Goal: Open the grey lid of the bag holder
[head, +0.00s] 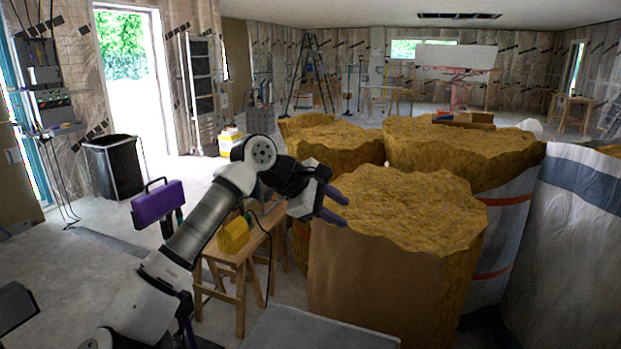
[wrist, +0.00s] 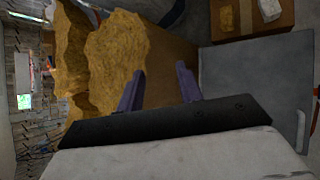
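The bag holder (head: 117,168) stands on the floor at the left of the head view, beside the bright doorway. It is a thin light frame with a black bag. Its top looks flat and dark grey; the lid is too small to make out clearly. My gripper (head: 343,210) is in the middle of the head view, well to the right of the holder and apart from it. Its two purple fingers are spread with nothing between them, as the wrist view also shows (wrist: 160,70). The holder cannot be made out in the wrist view.
A large insulation roll (head: 400,215) stands just right of my gripper, with more behind. A wooden sawhorse table (head: 245,268) with a yellow object (head: 233,236) stands below my arm. A grey flat surface (head: 318,332) lies at the bottom. Floor between table and holder is mostly clear.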

